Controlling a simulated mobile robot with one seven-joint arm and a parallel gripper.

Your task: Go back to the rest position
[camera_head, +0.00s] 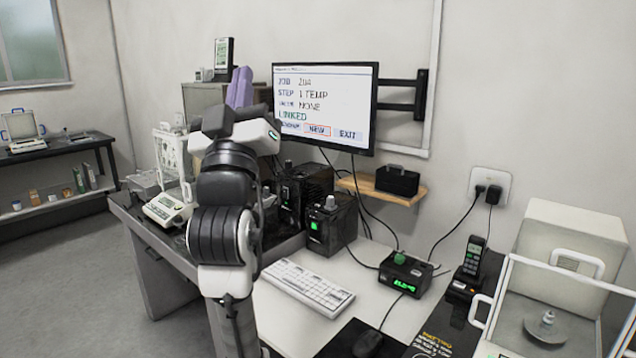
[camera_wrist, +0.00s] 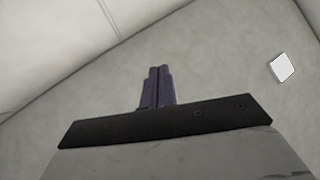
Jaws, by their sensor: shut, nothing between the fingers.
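My gripper (camera_wrist: 157,72) shows in the wrist view with its two purple fingers side by side, shut and empty. In the head view my gripper (camera_head: 239,87) points upward, its purple fingers in front of the wall and left of the monitor. My arm rises in front of the table's left part and hides some of what stands behind it. Nothing touches the fingers in either view.
The wall monitor (camera_head: 325,105) is close right of my gripper. A balance (camera_head: 168,208) and black boxes with green lights (camera_head: 327,228) stand near my arm. Open floor (camera_head: 75,290) lies left.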

